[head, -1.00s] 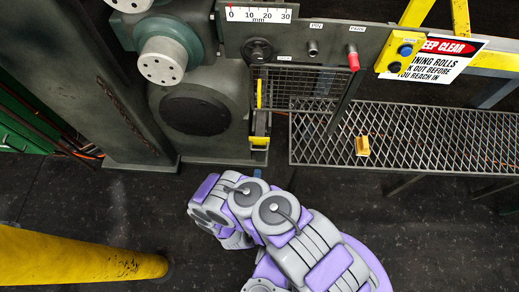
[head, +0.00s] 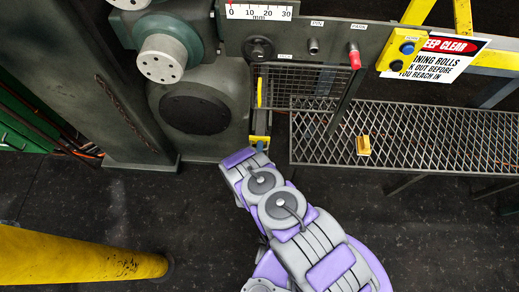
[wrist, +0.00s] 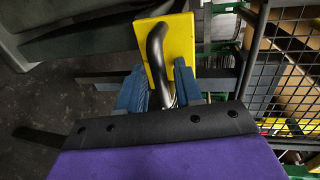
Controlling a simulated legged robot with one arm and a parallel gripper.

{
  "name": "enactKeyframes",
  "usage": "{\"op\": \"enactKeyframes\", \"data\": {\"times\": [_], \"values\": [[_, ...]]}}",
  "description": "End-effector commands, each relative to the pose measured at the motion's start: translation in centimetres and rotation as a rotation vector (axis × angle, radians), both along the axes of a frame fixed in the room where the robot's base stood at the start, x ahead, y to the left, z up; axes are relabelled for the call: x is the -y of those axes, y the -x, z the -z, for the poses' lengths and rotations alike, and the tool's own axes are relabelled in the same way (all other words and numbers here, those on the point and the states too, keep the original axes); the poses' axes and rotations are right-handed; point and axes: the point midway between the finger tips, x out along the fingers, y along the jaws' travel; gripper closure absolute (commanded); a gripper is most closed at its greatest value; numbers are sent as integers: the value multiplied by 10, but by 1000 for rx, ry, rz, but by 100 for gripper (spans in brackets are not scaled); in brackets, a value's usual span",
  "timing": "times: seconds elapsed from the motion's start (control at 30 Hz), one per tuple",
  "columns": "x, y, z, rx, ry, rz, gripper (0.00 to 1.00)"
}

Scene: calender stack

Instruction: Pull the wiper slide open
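The wiper slide shows in the wrist view as a yellow plate (wrist: 180,42) with a curved metal handle (wrist: 156,45) on its face. In the head view its yellow plate (head: 259,140) sits low on the machine, left of the mesh platform, partly covered by my arm. My gripper (wrist: 160,82) has its blue fingers on either side of the handle's lower part, with gaps visible beside the handle. The fingers look open and not closed on it. In the head view my gripper (head: 260,147) is mostly hidden by my own wrist.
A wire guard (head: 300,80) hangs behind the slide. The dark floor (head: 130,210) between is clear.

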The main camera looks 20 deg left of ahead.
Motion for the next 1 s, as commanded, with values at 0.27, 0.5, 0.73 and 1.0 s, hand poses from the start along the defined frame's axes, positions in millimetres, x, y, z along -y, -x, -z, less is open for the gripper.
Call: {"op": "enactKeyframes", "data": {"times": [0.27, 0.5, 0.73, 1.0], "values": [[0, -1, 0, -1, 0, -1, 67], [0, 0, 0, -1, 0, -1, 90], [0, 0, 1, -3, 1, -1, 100], [0, 0, 2, -5, 3, -1, 100]]}}
